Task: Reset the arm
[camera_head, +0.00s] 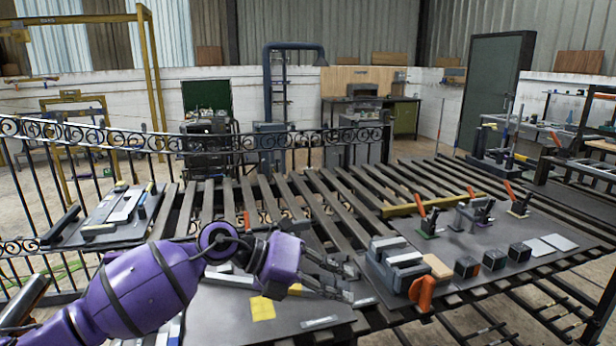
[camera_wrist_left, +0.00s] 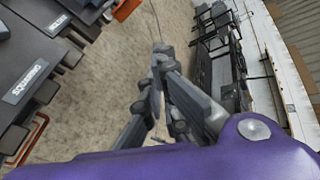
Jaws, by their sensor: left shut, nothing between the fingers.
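My left arm, purple with dark bands, comes in from the lower left in the head view. Its grey gripper (camera_head: 346,281) is above the slatted table (camera_head: 300,196), left of a grey vise-like block (camera_head: 396,262). In the left wrist view the gripper's fingers (camera_wrist_left: 160,52) are shut and empty, with floor behind them. My right arm and gripper are not in view.
An orange clamp (camera_head: 422,293), dark cubes (camera_head: 467,266) and red-handled toggle clamps (camera_head: 428,218) stand right of the gripper. A grey plate with a yellow square (camera_head: 262,308) lies below the arm. A black scroll railing (camera_head: 300,141) runs behind the table.

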